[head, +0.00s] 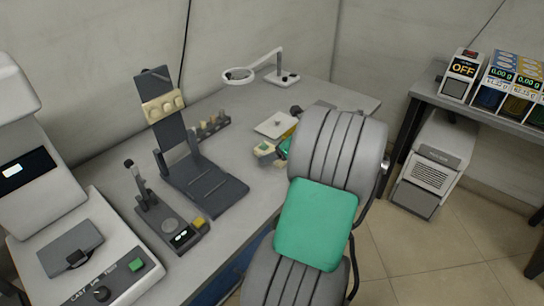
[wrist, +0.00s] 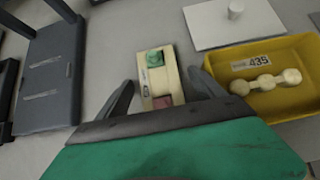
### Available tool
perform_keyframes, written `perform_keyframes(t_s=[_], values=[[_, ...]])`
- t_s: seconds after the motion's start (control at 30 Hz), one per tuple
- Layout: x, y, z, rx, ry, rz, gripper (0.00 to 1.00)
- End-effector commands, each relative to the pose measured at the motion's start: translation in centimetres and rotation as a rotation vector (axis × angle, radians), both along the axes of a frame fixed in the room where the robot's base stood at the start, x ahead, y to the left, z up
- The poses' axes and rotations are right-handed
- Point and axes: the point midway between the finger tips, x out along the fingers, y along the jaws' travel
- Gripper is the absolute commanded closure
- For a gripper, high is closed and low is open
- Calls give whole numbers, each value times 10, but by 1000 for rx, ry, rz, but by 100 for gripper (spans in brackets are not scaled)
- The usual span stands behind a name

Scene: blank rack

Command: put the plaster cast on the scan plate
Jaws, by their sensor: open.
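A cream, three-lobed piece that looks like the plaster cast (wrist: 268,82) lies in a yellow tray (wrist: 225,60) labelled 435 in the wrist view. In the head view, only a bit of the tray shows beside my arm. Contact cannot be told.
A white plate with a knob (wrist: 215,27) lies beside the tray. A large machine (head: 110,262) stands at left. A ring lamp (head: 240,75) and a small peg rack (head: 207,129) stand farther back. My arm covers the table's right front. Bare tabletop shows around the dark stand.

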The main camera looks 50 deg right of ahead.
Motion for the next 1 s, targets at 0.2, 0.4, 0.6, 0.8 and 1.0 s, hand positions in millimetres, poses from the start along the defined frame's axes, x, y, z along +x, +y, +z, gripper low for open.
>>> perform_keyframes(t_s=[0.2, 0.4, 0.6, 0.8, 1.0], values=[[0, 1, 1, -1, 0, 3, 30], [1, 1, 1, -1, 0, 3, 46], [0, 1, 1, -1, 0, 3, 63], [0, 1, 1, -1, 0, 3, 79], [0, 1, 1, -1, 1, 3, 95]])
